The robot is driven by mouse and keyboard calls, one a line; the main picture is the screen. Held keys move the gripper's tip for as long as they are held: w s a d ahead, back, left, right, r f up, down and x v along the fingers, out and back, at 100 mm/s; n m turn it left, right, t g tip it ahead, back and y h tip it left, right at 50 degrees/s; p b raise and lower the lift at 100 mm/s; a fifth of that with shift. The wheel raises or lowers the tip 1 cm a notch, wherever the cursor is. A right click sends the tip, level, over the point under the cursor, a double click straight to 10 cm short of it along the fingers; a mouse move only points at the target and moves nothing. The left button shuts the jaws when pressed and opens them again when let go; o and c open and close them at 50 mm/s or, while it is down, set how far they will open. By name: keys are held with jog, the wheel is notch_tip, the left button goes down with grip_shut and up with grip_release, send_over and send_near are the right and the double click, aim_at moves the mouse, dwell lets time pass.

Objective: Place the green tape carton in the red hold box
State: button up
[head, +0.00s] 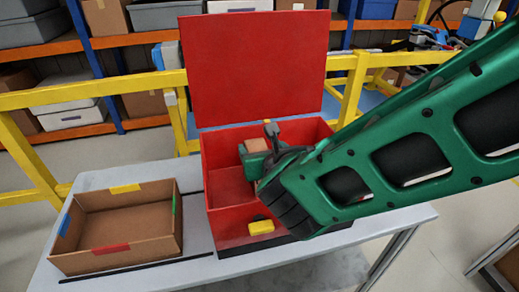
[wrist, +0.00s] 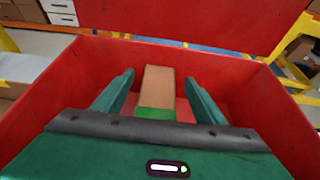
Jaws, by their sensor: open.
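The red hold box (head: 230,190) stands on the table with its lid (head: 255,65) raised. My gripper (head: 258,158) reaches down into it from the right. The brown carton with a green tape band (wrist: 158,86) is inside the box, between my two fingers in the wrist view. My gripper (wrist: 159,76) is open, with a gap showing on each side of the carton. In the head view only a small brown part of the carton (head: 257,145) shows behind my gripper. Whether its underside rests on the box floor cannot be told.
An open cardboard tray (head: 115,225) with coloured tape on its sides stands left of the red box on the grey table (head: 190,240). A yellow latch (head: 261,227) is on the red box's front. Yellow rails (head: 95,90) and stocked shelves stand behind.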

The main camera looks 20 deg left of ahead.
jog(key=v, duration=1)
jog(key=shift+s+d, duration=0.2)
jog(key=shift+s, duration=0.1)
jog(key=shift+r, duration=0.1)
